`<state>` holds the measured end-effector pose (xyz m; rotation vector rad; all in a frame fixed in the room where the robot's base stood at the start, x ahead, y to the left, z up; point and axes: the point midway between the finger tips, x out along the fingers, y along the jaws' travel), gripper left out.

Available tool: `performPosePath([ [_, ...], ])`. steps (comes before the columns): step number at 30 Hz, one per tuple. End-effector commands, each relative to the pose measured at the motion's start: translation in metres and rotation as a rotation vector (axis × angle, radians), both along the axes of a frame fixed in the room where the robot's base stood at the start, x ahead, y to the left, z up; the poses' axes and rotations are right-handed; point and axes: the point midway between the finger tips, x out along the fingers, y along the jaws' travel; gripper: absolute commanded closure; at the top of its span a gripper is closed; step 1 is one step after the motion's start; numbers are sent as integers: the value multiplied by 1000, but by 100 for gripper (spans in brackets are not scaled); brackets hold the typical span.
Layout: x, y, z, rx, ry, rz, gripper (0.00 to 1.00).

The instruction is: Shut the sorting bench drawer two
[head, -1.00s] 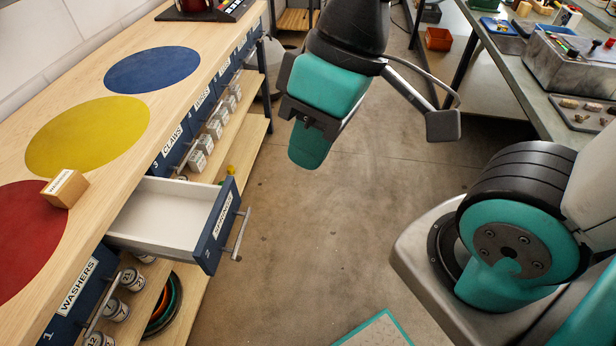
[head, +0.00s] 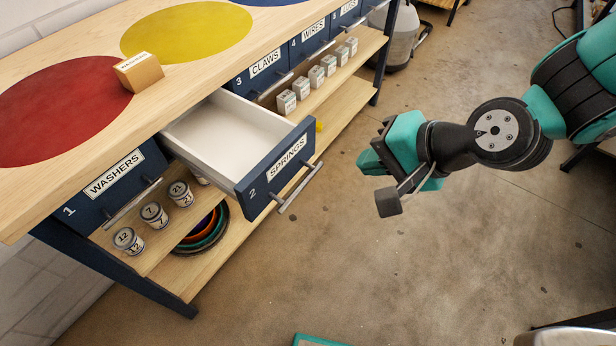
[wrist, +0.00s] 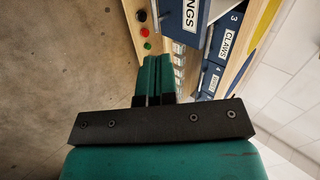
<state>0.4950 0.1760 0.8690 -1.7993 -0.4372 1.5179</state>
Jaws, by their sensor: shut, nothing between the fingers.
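Drawer two (head: 262,187), blue-fronted and labelled SPRINGS, is pulled well out of the sorting bench in the head view. Its white inside (head: 217,125) looks empty. A grey bar handle (head: 300,189) runs across its front. Part of the drawer front shows at the top of the wrist view (wrist: 190,30). My gripper (head: 366,163) is to the right of the drawer front, apart from the handle, pointing left towards it. Its teal fingers lie together in the wrist view (wrist: 154,72), with nothing between them.
Drawer one, WASHERS (head: 113,187), and drawer three, CLAWS (head: 265,66), are closed on either side.

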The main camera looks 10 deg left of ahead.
Motion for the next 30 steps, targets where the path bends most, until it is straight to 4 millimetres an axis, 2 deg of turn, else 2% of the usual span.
performPosePath([
  [1, 1, 4, -17, 17, 15, -31, 100],
  [8, 9, 18, -34, 42, 28, -76, 100],
  [20, 32, 74, -90, 40, 25, -74, 100],
  [24, 41, 94, -88, 43, 22, -74, 100],
  [30, 47, 108, -88, 42, 24, -76, 100],
])
